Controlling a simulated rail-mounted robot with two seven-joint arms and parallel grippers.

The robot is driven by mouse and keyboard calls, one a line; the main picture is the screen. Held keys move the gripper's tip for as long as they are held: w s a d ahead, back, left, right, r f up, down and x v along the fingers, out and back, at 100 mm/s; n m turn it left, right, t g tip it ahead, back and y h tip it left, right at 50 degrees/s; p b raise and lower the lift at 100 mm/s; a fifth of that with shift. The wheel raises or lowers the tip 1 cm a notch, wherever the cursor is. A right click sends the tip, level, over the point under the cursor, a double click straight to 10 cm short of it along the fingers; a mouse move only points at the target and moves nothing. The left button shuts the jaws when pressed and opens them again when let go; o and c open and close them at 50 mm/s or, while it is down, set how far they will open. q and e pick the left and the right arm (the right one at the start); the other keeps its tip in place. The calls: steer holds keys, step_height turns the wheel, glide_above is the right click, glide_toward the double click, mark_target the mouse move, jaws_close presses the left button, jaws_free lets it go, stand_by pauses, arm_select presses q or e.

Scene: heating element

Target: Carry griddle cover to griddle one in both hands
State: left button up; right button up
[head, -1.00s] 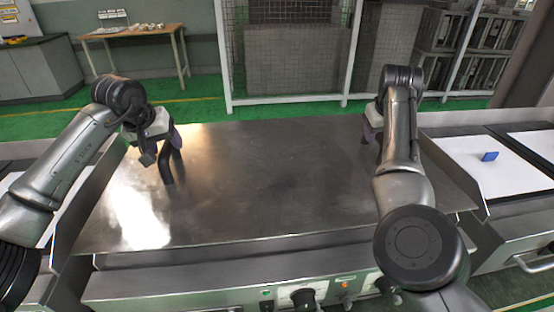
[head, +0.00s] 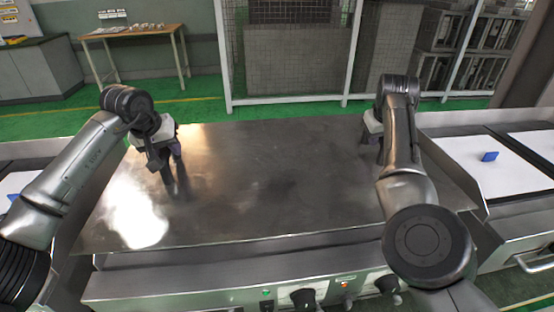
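A wide, flat steel plate (head: 275,185) covers the griddle top in the middle. I cannot tell whether it is the griddle cover or the bare griddle surface, and no separate cover can be made out. My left gripper (head: 172,182) points down over the left part of the plate, with its dark fingers at or just above the metal. Whether they touch it is unclear. My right gripper (head: 372,152) is at the plate's right side, largely hidden behind my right forearm. The finger gaps of both grippers are not clear.
The front panel has knobs (head: 303,298) and small lights. A right-hand counter holds a white panel (head: 485,170) with a blue piece (head: 489,156). A similar white surface (head: 15,184) is at left. A wooden table (head: 135,32) and wire cage (head: 290,60) stand behind.

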arm_select(q)
jaws_close()
arm_select(e)
jaws_close()
stand_by(0.6)
arm_select(q)
steer(key=shift+r, duration=0.15)
arm_select(e)
steer(key=shift+r, duration=0.15)
arm_select(q)
steer(key=shift+s, duration=0.1)
arm_select(e)
steer(key=shift+s, duration=0.1)
